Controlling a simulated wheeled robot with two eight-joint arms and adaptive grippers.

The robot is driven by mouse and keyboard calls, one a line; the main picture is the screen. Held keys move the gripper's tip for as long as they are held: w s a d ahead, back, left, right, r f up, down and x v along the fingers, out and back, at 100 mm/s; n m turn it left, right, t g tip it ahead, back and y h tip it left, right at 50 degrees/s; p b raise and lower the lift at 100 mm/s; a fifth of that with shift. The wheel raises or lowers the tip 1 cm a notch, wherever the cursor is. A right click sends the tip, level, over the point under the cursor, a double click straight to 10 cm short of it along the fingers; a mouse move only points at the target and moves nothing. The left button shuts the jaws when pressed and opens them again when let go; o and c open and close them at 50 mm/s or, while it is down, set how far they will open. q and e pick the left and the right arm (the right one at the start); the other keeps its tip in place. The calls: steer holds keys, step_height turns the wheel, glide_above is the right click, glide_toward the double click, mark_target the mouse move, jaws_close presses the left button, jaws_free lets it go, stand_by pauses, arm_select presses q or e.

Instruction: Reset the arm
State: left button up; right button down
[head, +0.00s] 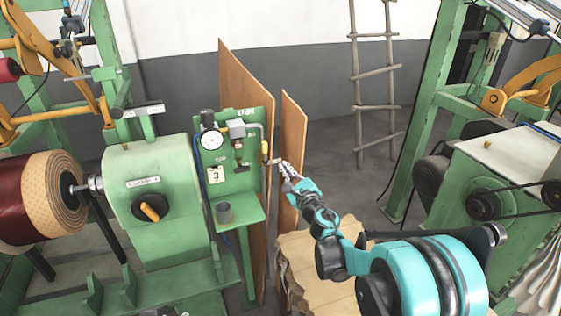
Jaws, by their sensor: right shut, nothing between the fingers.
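My right arm comes in from the lower right, teal and black. My right gripper (284,166) is shut and empty. It points up and left, in front of the brown boards and just right of the green control panel (229,148) in the picture. I cannot tell whether its tips touch anything there. My left gripper and arm are not in view.
A green winding machine (160,195) with a dark red and tan coil (40,200) stands at the left. Brown boards (291,130) stand upright behind my gripper. A wooden ladder (374,85) leans on the back wall. Another green machine (500,165) stands at the right.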

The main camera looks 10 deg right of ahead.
steer(key=s+d+r+m+g+h, duration=0.15)
steer(key=s+d+m+h, duration=0.45)
steer(key=m, duration=0.7)
steer(key=s+d+r+m+g+h, duration=0.15)
steer(key=s+d+m, duration=0.25)
steer(key=s+m, duration=0.6)
steer(key=s+a+f+m+g+y, duration=0.1)
steer(key=s+a+f+m+g, duration=0.2)
steer(key=s+f+m, duration=0.4)
steer(key=s+a+f+m+g+y+b, duration=0.1)
steer(key=s+a+f+m+g, duration=0.3)
steer(key=s+m, duration=1)
step_height(320, 180, down, 4)
steer(key=shift+s+r+m+g+y, duration=0.1)
steer(key=shift+s+m+g+y, duration=0.2)
steer(key=shift+m+g+y, duration=0.35)
